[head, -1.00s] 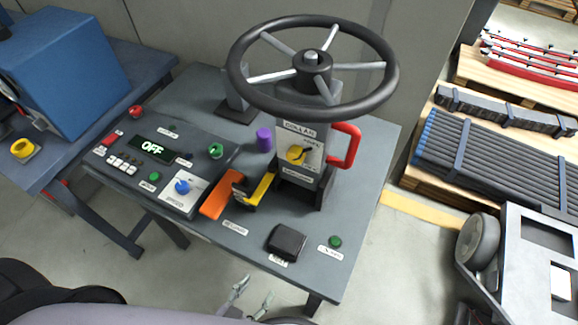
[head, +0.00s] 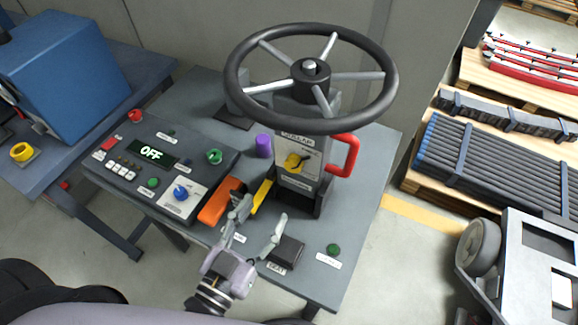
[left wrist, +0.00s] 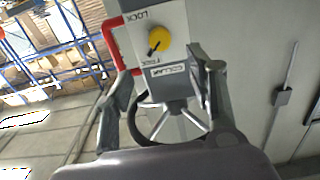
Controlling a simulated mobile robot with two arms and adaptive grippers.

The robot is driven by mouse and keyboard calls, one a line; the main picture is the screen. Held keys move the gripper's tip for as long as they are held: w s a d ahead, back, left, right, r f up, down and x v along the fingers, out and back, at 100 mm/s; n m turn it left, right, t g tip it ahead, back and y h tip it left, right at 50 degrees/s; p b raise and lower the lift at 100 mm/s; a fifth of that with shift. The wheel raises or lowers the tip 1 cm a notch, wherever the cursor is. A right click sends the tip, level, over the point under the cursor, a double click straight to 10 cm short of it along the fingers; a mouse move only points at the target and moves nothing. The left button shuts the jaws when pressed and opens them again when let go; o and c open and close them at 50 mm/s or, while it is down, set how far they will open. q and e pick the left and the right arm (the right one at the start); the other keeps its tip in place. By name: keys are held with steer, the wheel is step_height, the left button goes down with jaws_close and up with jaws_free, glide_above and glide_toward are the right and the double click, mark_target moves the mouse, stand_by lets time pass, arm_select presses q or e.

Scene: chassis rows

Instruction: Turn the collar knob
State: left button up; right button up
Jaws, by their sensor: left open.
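The collar knob (head: 294,161) is a yellow dial on the light label plate of the grey column under the steering wheel. In the left wrist view the knob (left wrist: 158,40) shows upside down, above the middle, with LOCK lettering and a COLLAR label on the plate. My left gripper (head: 262,215) is open and empty, below and in front of the column in the head view. In the left wrist view its two fingers (left wrist: 158,78) stand apart on either side of the column, short of the knob. My right gripper is not in view.
A black steering wheel (head: 376,95) overhangs the column. A red handle (head: 351,155) sticks out on the column's right. An orange lever (head: 214,205), a black box (head: 287,252) and a green button (head: 333,249) lie close by. The control panel (head: 115,196) displays OFF.

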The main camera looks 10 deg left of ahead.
mark_target(291, 168)
arm_select(q)
steer(key=p+x, duration=0.2)
steer(key=x, duration=0.9)
steer(key=shift+w+d+p, duration=0.1)
steer(key=shift+w+p, duration=0.2)
steer(key=shift+p, duration=0.1)
steer(key=shift+c, duration=0.5)
steer(key=c, duration=1)
steer(key=shift+c, duration=0.2)
